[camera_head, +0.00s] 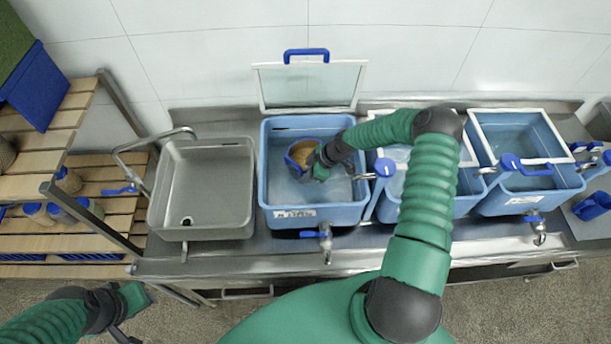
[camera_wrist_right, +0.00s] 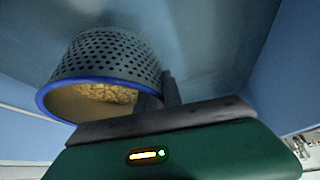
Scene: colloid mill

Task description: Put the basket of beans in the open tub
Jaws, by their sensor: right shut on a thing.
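The basket of beans (camera_head: 301,155) has a blue rim and tan beans inside. In the right wrist view its perforated grey metal wall (camera_wrist_right: 112,58) shows. The open tub (camera_head: 290,216) is light blue, left of two other blue tubs, with its glass lid (camera_head: 310,86) raised against the wall. My right gripper (camera_head: 313,167) is shut on the basket's side; it also shows in the right wrist view (camera_wrist_right: 165,95). The basket is within the tub's opening, towards its back; I cannot tell whether it touches the bottom. My left gripper (camera_head: 124,312) is low at the left, away from the tub; its fingers are unclear.
A steel sink (camera_head: 205,190) with a tap (camera_head: 150,142) stands left of the open tub. Two blue tubs with closed glass lids (camera_head: 520,136) stand right. Taps (camera_head: 326,240) project from the tub fronts. A wooden rack (camera_head: 105,185) with jars is at the left.

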